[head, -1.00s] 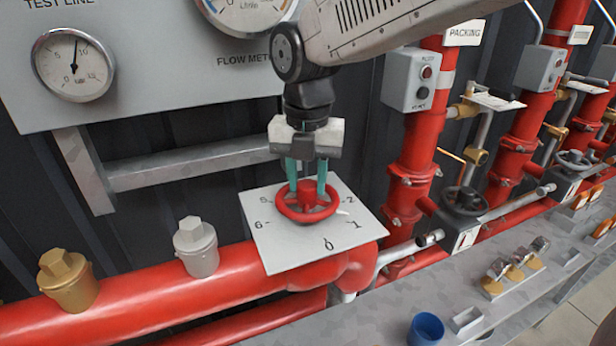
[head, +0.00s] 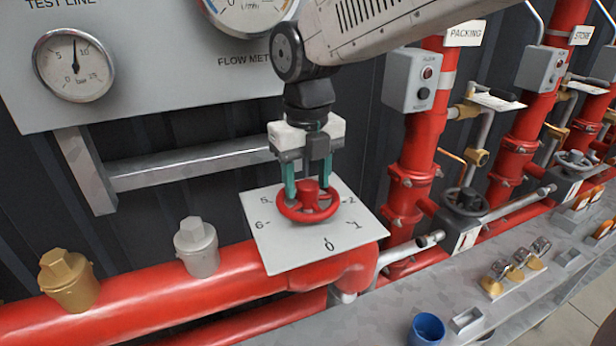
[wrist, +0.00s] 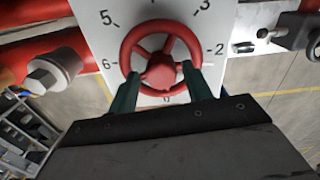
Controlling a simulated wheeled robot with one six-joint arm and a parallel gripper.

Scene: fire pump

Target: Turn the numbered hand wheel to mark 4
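The red hand wheel (head: 308,203) sits on a white dial plate marked with numbers (head: 275,245). The head view shows 5, 6, 0, 1 and 2; the wrist view also shows 3. I cannot make out mark 4. The wheel (wrist: 160,70) and its spokes and hub show in the wrist view. My gripper (head: 307,187) points down at the wheel, its two green fingers apart on opposite sides of the hub, at the rim. In the wrist view the gripper (wrist: 160,72) spans the wheel's near part. Whether the fingers press on the rim, and where the wheel's pointer lies, I cannot tell.
A thick red pipe (head: 190,290) with a grey cap (head: 196,243) and a brass cap (head: 67,279) runs left of the plate. Red vertical pipes and a dark hand wheel (head: 464,201) stand to the right. A blue cup (head: 426,329) is on the front ledge.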

